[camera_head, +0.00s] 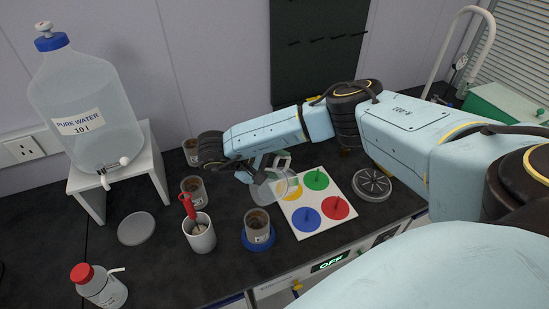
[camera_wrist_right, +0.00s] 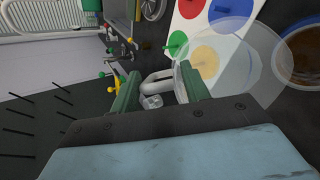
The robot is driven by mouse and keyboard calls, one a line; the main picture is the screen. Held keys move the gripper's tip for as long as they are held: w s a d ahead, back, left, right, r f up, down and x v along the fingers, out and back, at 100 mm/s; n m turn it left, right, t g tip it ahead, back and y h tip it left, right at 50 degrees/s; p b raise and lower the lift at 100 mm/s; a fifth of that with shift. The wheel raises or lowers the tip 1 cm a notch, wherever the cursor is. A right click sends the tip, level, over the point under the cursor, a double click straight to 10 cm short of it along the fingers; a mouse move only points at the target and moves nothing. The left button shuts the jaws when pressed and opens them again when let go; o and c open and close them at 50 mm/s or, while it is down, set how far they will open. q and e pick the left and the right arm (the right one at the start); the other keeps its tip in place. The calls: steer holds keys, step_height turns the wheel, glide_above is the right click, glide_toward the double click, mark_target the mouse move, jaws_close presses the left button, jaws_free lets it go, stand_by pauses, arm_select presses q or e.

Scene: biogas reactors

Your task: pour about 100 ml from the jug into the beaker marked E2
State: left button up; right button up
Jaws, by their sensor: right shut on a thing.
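The clear jug (camera_head: 264,190) is in the middle of the head view, beside the white board's left edge. My right gripper (camera_head: 252,172) is shut on its handle; the handle also shows between the green fingers in the right wrist view (camera_wrist_right: 156,78). The jug looks roughly upright; I cannot tell how much liquid is in it, or whether it touches the bench. Beakers with brown contents stand near it: one on a blue disc (camera_head: 258,228), one at the left (camera_head: 194,190), one at the back (camera_head: 191,150). I cannot read E2 on any. My left gripper is out of view.
A white board (camera_head: 322,190) with coloured circles lies right of the jug. A white cup (camera_head: 199,236) with a red-handled tool, a red-capped bottle (camera_head: 100,288), a grey disc (camera_head: 136,228) and a pure water tank (camera_head: 88,100) on a stand are left. A round grey grate (camera_head: 372,184) is right.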

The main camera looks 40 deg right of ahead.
steer(key=shift+a+r+h+p, duration=0.15)
steer(key=shift+r+h+p, duration=0.15)
steer(key=shift+p, duration=0.1)
steer(key=shift+f, duration=0.15)
steer(key=shift+s+a+h+p, duration=0.25)
steer(key=shift+a+h+p, duration=0.3)
steer(key=shift+p, duration=0.2)
stand_by(0.5)
steer(key=shift+r+m, duration=0.2)
steer(key=shift+m, duration=0.1)
steer(key=shift+a+r+h+p, duration=0.1)
steer(key=shift+a+h+p, duration=0.1)
steer(key=shift+h+p, duration=0.3)
steer(key=shift+s, duration=0.1)
steer(key=shift+a+r+h+p, duration=0.15)
steer(key=shift+a+h+p, duration=0.3)
steer(key=shift+p, duration=0.15)
steer(key=shift+s+a+r, duration=0.1)
steer(key=shift+s+a, duration=0.05)
stand_by(2.5)
